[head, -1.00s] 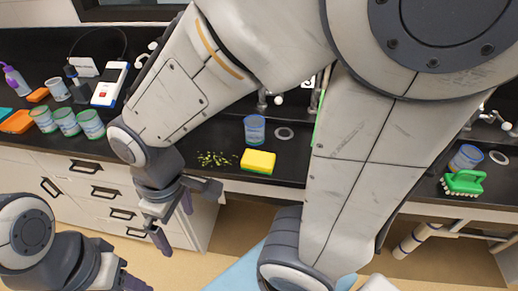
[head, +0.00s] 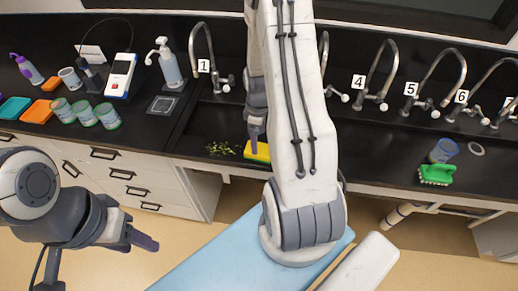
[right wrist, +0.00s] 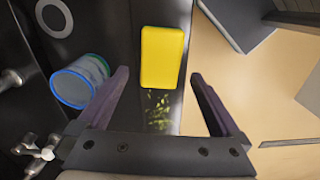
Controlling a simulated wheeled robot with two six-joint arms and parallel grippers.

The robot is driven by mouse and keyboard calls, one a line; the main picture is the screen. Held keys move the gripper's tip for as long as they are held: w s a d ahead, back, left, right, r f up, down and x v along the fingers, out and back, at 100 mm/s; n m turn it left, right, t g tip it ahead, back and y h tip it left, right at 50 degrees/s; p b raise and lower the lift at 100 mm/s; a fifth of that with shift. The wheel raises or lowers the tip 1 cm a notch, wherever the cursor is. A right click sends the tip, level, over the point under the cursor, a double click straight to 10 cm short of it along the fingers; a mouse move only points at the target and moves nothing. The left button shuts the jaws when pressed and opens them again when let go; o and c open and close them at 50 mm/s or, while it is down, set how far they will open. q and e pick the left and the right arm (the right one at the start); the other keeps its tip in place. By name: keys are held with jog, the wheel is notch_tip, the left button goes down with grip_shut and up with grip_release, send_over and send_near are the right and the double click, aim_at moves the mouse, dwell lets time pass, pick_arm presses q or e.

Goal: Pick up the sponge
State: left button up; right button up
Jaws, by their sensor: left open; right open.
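The yellow sponge (head: 262,154) lies on the black counter near its front edge. In the head view my right arm and gripper cover part of it. The right wrist view shows the whole top of the sponge (right wrist: 162,57). My right gripper (head: 256,138) is over the sponge with its fingers apart. In the right wrist view the open fingers (right wrist: 161,76) frame the sponge from either side, and nothing is held. My left gripper (head: 138,238) is open and empty, low at the left in front of the drawers.
Yellow-green crumbs (head: 222,148) lie beside the sponge. A blue-rimmed clear cup (right wrist: 80,82) stands close to my right gripper's left finger. A green brush (head: 436,174) is further right. Several numbered taps line the back, and a soap bottle (head: 168,65) stands at the left.

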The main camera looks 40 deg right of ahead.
aim_at(259, 149)
jog(key=shift+f, duration=0.55)
jog(key=f+p, duration=0.2)
jog(key=f, duration=0.1)
jog(key=shift+s+f, duration=0.2)
jog(key=shift+f, duration=0.85)
jog(key=c, duration=1.2)
jog(key=shift+w+r, duration=0.1)
jog(key=shift+r, duration=0.05)
